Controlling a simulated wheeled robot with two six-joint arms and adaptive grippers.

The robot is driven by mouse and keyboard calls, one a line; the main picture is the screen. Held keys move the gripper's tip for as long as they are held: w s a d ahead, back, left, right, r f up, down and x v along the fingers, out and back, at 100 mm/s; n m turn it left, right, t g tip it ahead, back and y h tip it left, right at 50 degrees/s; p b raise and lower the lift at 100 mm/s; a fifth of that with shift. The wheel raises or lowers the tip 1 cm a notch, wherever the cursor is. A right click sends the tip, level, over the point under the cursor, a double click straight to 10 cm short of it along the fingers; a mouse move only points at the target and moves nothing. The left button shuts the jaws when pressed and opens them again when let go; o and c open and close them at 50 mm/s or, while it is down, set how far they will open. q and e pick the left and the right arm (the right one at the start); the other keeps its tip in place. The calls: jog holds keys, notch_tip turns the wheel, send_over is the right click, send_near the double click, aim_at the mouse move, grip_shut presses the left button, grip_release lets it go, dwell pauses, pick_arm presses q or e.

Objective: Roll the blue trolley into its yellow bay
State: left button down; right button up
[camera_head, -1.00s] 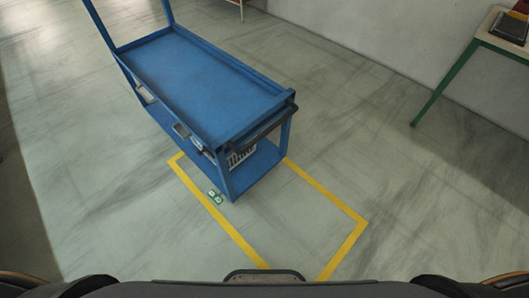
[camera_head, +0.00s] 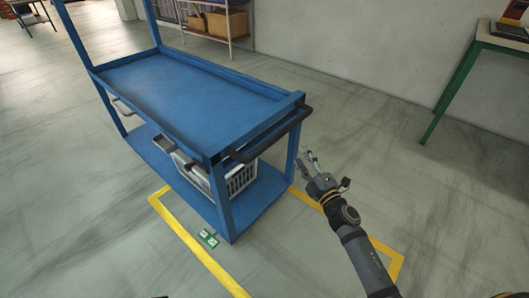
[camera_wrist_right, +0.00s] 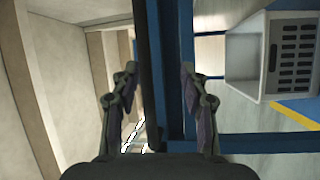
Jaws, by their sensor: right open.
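My right gripper (camera_head: 306,163) is open and empty, just right of and below the handle in the head view. In the right wrist view, the dark handle bar (camera_wrist_right: 150,50) runs lengthwise between the two open fingers (camera_wrist_right: 158,92); contact cannot be told. My right forearm hides part of the bay's right line. My left gripper is not in view.
A grey basket (camera_head: 240,178) sits on the trolley's lower shelf. Small green-and-white markers (camera_head: 208,238) lie on the floor inside the bay's left line. A green-legged table (camera_head: 458,90) stands at right by the wall. A shelf with boxes (camera_head: 215,37) stands behind.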

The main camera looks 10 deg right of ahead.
aim_at(283, 131)
jog(key=shift+n+t+y, duration=0.4)
jog(key=shift+n, duration=0.4)
jog(key=w+a+r, duration=0.1)
jog(key=w, duration=0.1)
jog(key=w+a+r+p, duration=0.1)
jog(key=w+a+r, duration=0.1)
jog(key=w+r, duration=0.1)
jog(key=shift+w+a+p, duration=0.2)
jog(key=shift+w+p, duration=0.1)
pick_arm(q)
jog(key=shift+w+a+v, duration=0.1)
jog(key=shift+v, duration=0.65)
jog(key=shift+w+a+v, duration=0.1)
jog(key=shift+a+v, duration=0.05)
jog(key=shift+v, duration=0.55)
pick_arm(e)
jog(key=shift+f+x, duration=0.15)
jog(key=shift+x, duration=1)
jog(key=shift+f+x, duration=0.15)
jog(key=shift+x, duration=1)
grip_shut()
